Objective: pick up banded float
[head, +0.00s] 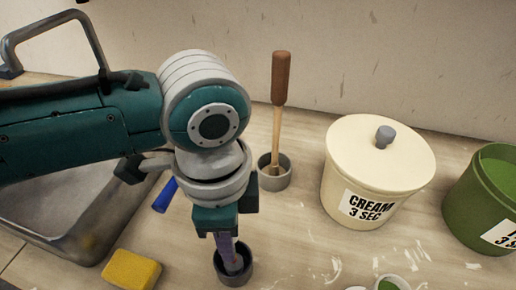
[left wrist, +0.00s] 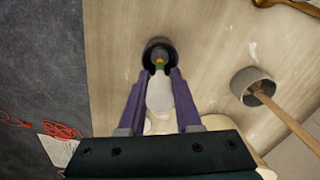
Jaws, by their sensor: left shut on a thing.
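The banded float (left wrist: 160,95) shows in the left wrist view as a pale, whitish body with red, yellow and green bands at its far end. The bands are at the mouth of a dark cup (left wrist: 158,46). My left gripper (left wrist: 160,78) has its purple fingers shut on the float, one on each side. In the head view my left gripper (head: 232,258) points down into the dark cup (head: 233,277), and the fingers mostly hide the float. How far the float sits in the cup is unclear. My right gripper is not in view.
A grey cup (head: 274,180) holding a wooden-handled tool (head: 280,85) stands close behind. A cream lidded pot (head: 365,165) and a green pot (head: 480,195) stand to the right. A yellow sponge (head: 131,270), a blue object (head: 165,194) and a metal sink (head: 60,215) are left.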

